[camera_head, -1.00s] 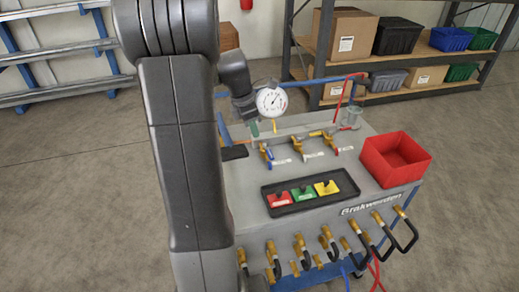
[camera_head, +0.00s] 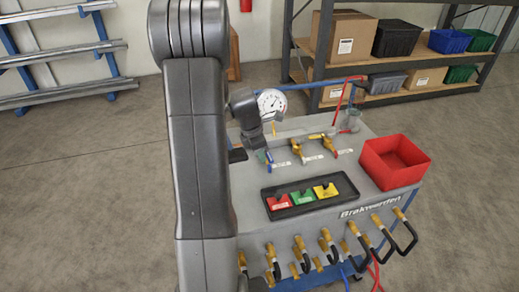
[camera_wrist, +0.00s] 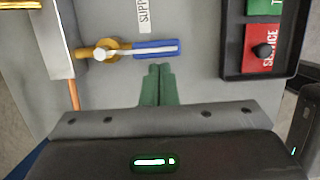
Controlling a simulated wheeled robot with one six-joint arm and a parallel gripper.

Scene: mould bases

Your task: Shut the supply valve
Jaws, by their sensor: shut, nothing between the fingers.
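The supply valve has a brass body (camera_wrist: 102,50) and a blue lever (camera_wrist: 156,48), which points right from the body in the wrist view. A white label (camera_wrist: 144,15) with the letters "SUPP" stands beside it. In the head view the blue lever (camera_head: 269,157) is at the left end of a row of valves, its body largely hidden by my gripper. My gripper (camera_wrist: 160,68) has green fingers, shut and empty. In the wrist view the fingertips lie just below the lever, with a small gap in the picture. I cannot tell their height above the panel.
Valves with yellow (camera_head: 317,139) and red (camera_head: 333,144) levers stand to the right. A black tray (camera_head: 331,204) holds red, green and yellow tags. A pressure gauge (camera_head: 271,102) stands behind, a red bin (camera_head: 396,160) at right, and hose fittings along the front.

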